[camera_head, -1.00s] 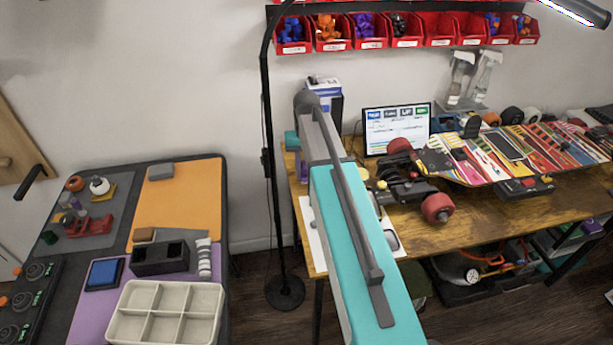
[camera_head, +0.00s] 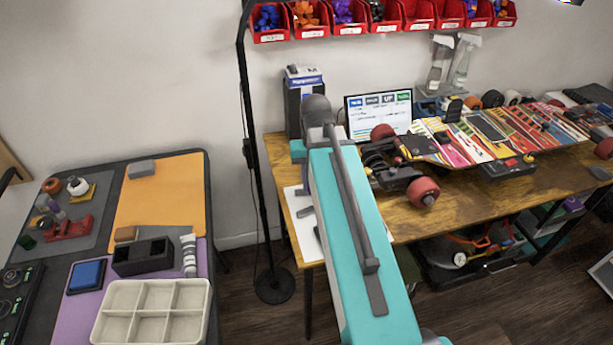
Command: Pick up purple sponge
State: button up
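A small purple block (camera_head: 573,204) shows at the far right, on the lower level under the wooden workbench (camera_head: 440,222). It may be the purple sponge, but it is too small to be sure. My teal and grey arm stretches up the middle of the picture, across the left end of the workbench. My gripper is not visible; the arm's far end hides what lies beyond it. The block is well to the right of my arm.
Skateboard decks (camera_head: 520,135), red wheels and a tablet (camera_head: 378,117) crowd the workbench. A black lamp pole (camera_head: 262,190) stands left of my arm. A dark table (camera_head: 205,215) at left holds a compartment tray (camera_head: 210,300). Red bins (camera_head: 419,14) hang above. Some floor is open at lower right.

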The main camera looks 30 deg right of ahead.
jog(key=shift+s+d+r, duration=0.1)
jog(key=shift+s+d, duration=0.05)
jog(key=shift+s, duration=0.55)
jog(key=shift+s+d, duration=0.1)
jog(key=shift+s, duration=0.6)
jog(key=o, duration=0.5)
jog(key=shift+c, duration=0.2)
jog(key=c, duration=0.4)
